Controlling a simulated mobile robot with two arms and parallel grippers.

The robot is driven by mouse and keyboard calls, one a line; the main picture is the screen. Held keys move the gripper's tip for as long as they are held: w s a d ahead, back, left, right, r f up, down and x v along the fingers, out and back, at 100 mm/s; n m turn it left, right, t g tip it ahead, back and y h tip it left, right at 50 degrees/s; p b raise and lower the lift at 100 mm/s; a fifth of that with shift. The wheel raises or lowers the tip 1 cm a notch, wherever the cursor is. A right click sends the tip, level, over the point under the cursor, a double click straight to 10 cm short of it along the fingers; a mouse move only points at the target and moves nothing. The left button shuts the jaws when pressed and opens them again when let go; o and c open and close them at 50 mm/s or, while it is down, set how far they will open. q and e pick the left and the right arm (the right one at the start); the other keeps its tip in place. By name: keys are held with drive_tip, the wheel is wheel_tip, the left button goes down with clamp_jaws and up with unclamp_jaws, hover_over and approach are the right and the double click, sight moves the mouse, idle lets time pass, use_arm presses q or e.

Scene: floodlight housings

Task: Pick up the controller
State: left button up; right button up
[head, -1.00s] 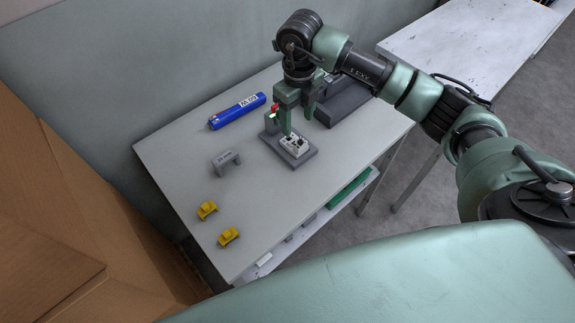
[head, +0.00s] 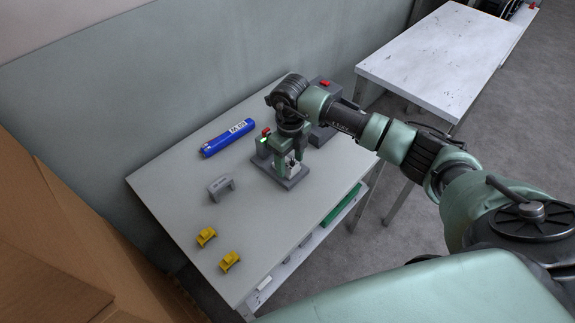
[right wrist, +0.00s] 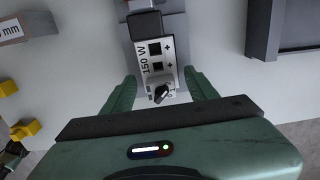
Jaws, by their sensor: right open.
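The controller (right wrist: 157,62) is a small white box marked "150 W", with black square sockets and a dark knob or switch at its near end. It sits on a grey fixture (head: 286,182) on the table. My right gripper (right wrist: 160,80) is open in the right wrist view, with one green finger on each side of the controller's near end. In the head view my right gripper (head: 290,162) is down over the fixture and hides most of the controller. I cannot tell whether the fingers touch it. My left gripper is out of view.
A blue cylinder (head: 228,138) lies at the back of the table (head: 165,190). A dark grey box (head: 322,132) with a red part is behind my gripper. A whitish table (head: 430,60) stands farther right.

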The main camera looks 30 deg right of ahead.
clamp_jaws()
